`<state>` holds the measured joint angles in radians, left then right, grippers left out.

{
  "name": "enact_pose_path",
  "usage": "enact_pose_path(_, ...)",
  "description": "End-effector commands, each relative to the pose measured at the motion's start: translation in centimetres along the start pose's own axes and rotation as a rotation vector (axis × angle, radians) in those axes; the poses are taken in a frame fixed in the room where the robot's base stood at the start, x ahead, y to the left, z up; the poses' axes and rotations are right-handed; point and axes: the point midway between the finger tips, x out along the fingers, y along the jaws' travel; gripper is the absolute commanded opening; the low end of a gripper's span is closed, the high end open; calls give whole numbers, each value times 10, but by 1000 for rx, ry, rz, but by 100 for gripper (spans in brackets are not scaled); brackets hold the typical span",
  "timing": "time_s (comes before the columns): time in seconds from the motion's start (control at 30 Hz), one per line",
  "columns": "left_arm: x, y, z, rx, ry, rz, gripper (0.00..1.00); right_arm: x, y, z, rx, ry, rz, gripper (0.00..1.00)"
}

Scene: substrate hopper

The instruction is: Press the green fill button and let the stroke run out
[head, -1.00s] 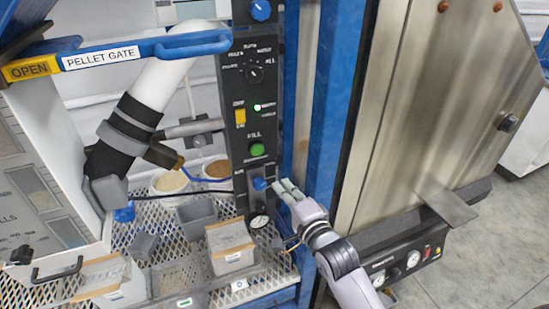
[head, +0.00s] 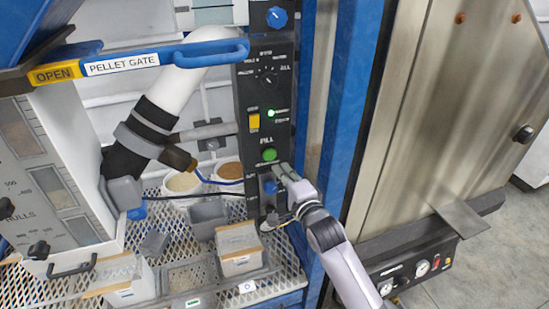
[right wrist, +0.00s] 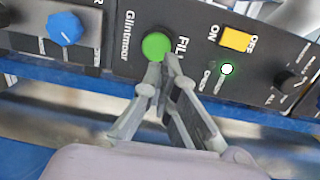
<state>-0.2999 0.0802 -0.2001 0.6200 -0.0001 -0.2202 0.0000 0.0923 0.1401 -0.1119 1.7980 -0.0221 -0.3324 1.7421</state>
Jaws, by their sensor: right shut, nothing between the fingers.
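The green fill button (head: 269,155) sits low on the black control panel (head: 262,95), under the word FILL. It also shows in the right wrist view (right wrist: 156,45). My right gripper (head: 280,170) is shut and empty, just below the button in the head view. In the right wrist view its fingertips (right wrist: 162,66) overlap the lower edge of the button; I cannot tell if they touch it. A green lamp (head: 271,113) on the panel is lit, next to a yellow on/off switch (head: 253,120).
A blue knob (right wrist: 65,28) sits beside the button on the panel. A blue pellet gate handle (head: 200,51) reaches across at upper left. Tubs and small boxes (head: 240,250) stand on the mesh shelf below. A blue post (head: 350,110) stands right of the panel.

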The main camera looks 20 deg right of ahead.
Motion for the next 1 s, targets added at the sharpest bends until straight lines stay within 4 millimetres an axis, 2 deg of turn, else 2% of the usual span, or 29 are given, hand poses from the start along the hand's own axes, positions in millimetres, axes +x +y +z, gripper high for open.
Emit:
enact_pose_path(0.1,-5,0,0,0,0,0,31,23,-2,0,-2,0,0,0)
enact_pose_path(0.33,-10,0,-1,0,0,0,31,50,-1,0,-2,0,0,0)
enact_pose_path(0.5,-12,0,-1,0,0,0,31,58,0,0,0,0,1,0)
enact_pose_path(0.87,-12,0,-1,0,0,0,31,60,1,0,-1,0,1,0)
enact_pose_path(1.0,-7,0,-1,0,0,0,31,71,1,0,1,1,-1,0)
